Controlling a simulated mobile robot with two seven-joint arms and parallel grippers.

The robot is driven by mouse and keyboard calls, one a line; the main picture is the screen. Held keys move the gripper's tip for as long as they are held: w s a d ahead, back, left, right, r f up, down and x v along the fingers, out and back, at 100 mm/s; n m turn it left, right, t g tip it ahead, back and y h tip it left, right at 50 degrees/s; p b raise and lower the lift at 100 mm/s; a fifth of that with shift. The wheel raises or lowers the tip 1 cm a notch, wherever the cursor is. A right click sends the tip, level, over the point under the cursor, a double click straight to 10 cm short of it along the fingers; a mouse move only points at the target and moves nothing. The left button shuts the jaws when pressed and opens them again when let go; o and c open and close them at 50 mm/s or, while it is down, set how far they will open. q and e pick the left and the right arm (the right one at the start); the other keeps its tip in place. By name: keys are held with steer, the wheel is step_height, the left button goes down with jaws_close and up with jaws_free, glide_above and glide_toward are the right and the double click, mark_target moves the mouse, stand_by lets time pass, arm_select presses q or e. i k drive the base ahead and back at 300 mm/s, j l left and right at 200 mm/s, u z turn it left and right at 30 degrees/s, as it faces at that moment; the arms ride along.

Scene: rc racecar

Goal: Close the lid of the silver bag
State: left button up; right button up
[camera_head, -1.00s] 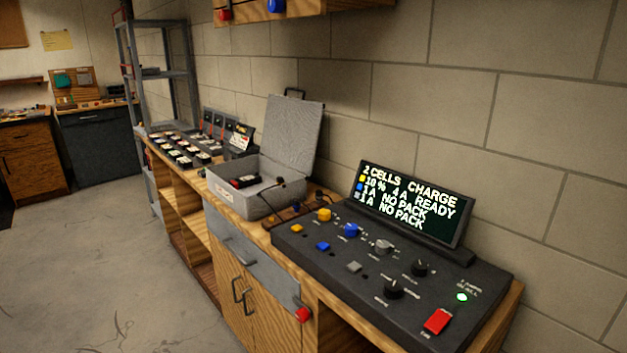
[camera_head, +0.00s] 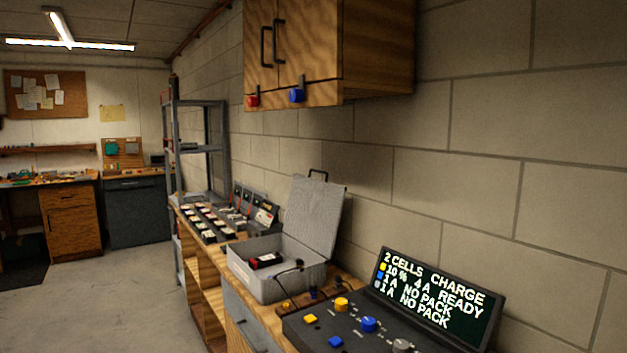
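The silver bag (camera_head: 272,286) is a grey box-shaped case on the wooden counter along the right wall. A dark and red object (camera_head: 265,260) lies inside the case. A thin dark cable passes over the case's right side. Neither of my grippers shows in the head view.
A black charger console (camera_head: 385,325) with a lit screen (camera_head: 432,291) stands right of the case. Several small packs (camera_head: 212,219) sit on the counter behind it. A wooden wall cabinet (camera_head: 330,50) hangs above. Open floor (camera_head: 130,295) lies to the left.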

mark_target(312, 217)
steer(key=i+l+u, duration=0.2)
steer(key=l+u, duration=0.15)
steer(key=l, duration=0.75)
steer(key=l+u, duration=0.4)
steer(key=l, duration=0.75)
steer(key=k+j+u, duration=0.15)
steer(key=k+u, duration=0.3)
steer(key=k, duration=0.15)
steer(key=j+u, duration=0.1)
steer(key=u, duration=0.35)
steer(key=i+u, duration=0.15)
steer(key=u, duration=0.3)
steer(key=j+u, duration=0.1)
steer(key=u, duration=0.3)
steer(key=i, duration=0.7)
steer(key=i+j, duration=0.15)
steer(key=i, duration=0.55)
steer(key=i+z, duration=0.4)
steer(key=i, duration=0.2)
steer(key=i+z, duration=0.4)
steer(key=i, duration=0.15)
steer(key=j, duration=0.05)
